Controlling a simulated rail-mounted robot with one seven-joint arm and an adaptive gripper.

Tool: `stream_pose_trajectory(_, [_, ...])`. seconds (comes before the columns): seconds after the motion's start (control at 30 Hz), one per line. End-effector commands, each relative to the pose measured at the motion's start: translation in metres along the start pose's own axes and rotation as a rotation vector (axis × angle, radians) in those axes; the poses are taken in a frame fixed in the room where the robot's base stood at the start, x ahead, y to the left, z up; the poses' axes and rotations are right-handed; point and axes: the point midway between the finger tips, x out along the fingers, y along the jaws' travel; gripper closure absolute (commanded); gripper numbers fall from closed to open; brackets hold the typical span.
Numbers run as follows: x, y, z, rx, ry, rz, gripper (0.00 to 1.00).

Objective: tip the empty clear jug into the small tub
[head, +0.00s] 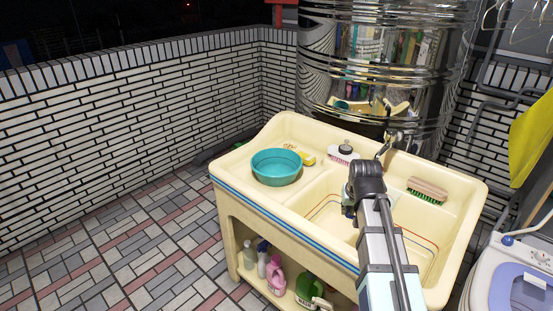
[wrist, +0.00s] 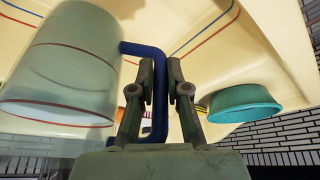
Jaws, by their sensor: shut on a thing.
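The clear jug (wrist: 68,50) fills the left of the wrist view, its blue handle (wrist: 159,95) running between my fingers. My gripper (wrist: 160,75) is shut on that handle. The jug's walls are see-through and I see nothing inside. In the head view my arm hides the jug, and I cannot tell its exact tilt. The small teal tub (head: 277,167) sits on the left ledge of the cream sink. It also shows in the wrist view (wrist: 244,103), on the other side of my fingers from the jug and apart from it.
The cream sink (head: 240,190) has a deep basin under my arm. A yellow sponge (head: 308,159), a pale brush (head: 343,153) and a green-bristled brush (head: 428,189) lie around it. Several bottles (head: 276,277) stand on the shelf below. A washing machine (head: 515,285) is at right.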

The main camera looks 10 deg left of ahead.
Motion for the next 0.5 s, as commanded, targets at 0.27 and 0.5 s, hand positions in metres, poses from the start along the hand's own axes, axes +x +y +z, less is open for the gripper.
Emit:
stream_pose_trajectory(0.27, [-0.015, -0.051, -0.043, -0.045, 0.004, -0.015, 1.0])
stream_pose_trajectory(0.5, [-0.018, -0.112, -0.089, -0.095, 0.003, -0.031, 1.0])
